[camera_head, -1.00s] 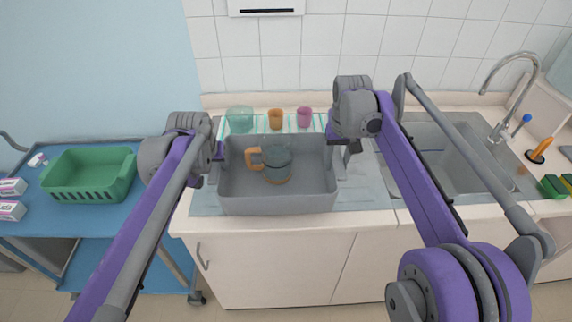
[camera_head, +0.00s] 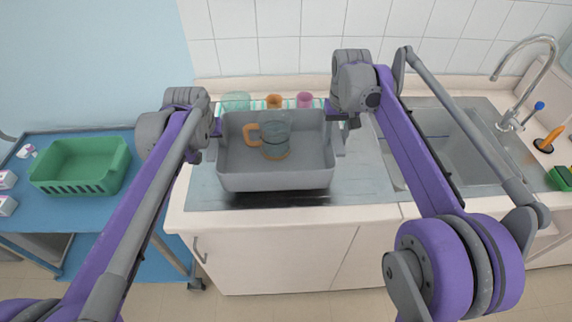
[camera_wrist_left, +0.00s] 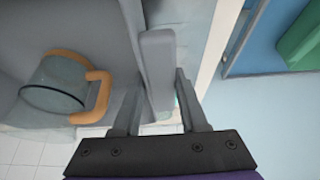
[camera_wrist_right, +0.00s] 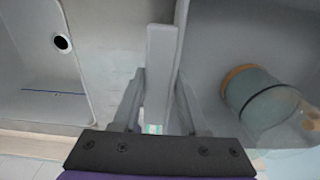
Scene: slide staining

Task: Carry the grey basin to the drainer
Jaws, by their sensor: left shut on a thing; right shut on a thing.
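The grey basin (camera_head: 275,181) hangs a little above the steel worktop, with a dark shadow under its front. My right gripper (camera_head: 338,132) is shut on the basin's right side, likewise in the right wrist view (camera_wrist_right: 160,75). The steel drainer surface (camera_head: 368,182) lies beneath and to the right of the basin, beside the sink.
A striped mat (camera_head: 245,108) behind the basin holds a greenish glass (camera_head: 236,101), an orange cup (camera_head: 274,101) and a pink cup (camera_head: 305,99). The sink (camera_head: 440,150) with its tap is at right. A green crate (camera_head: 80,165) sits on a blue cart at left.

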